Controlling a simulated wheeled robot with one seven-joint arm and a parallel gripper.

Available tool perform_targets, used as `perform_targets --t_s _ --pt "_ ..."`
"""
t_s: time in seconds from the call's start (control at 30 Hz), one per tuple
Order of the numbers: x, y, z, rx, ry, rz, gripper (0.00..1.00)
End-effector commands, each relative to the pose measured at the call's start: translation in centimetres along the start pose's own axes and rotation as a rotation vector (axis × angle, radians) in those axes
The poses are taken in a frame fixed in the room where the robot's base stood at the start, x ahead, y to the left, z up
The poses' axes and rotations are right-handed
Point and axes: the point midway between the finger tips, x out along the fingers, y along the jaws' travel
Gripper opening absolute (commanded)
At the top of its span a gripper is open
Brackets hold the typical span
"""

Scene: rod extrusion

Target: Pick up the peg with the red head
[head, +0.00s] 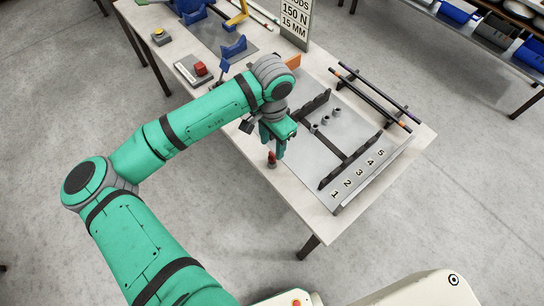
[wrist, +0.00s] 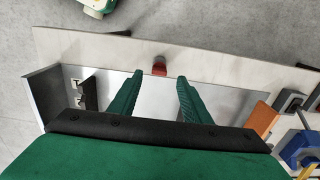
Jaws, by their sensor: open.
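The peg with the red head (head: 272,158) stands upright near the front edge of the table, left of the numbered fixture. In the wrist view its red head (wrist: 159,69) shows just beyond the fingertips, in line with the gap between them. My gripper (head: 274,148) points down close above the peg in the head view. In the wrist view my gripper (wrist: 160,77) has its two green fingers apart with nothing held between them. I cannot tell the exact height of the fingertips over the red head.
The metal plate (head: 312,160) beside the peg carries dark notched racks (head: 350,157) and several small grey posts. Dark rods (head: 375,95) lie at the back right. A box with a red button (head: 200,69) and a sign (head: 296,22) stand farther back. An orange block (wrist: 262,118) is right of my fingers.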

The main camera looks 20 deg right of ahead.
Motion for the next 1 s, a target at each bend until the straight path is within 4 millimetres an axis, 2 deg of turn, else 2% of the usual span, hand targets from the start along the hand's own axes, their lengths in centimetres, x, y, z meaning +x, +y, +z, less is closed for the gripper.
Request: perform_targets --t_s 0.27,0.53,0.87,0.97,1.0 --pt "2.0 0.0 0.1 0.000 0.000 0.000 0.44" --pt "5.6 0.1 0.2 0.000 -0.001 0.001 0.44" --pt "6.4 0.1 0.2 0.000 0.001 -0.001 0.44" --pt "6.3 0.1 0.1 0.000 0.002 -0.001 0.25" --pt "6.3 0.1 0.1 0.000 0.002 0.000 0.15"
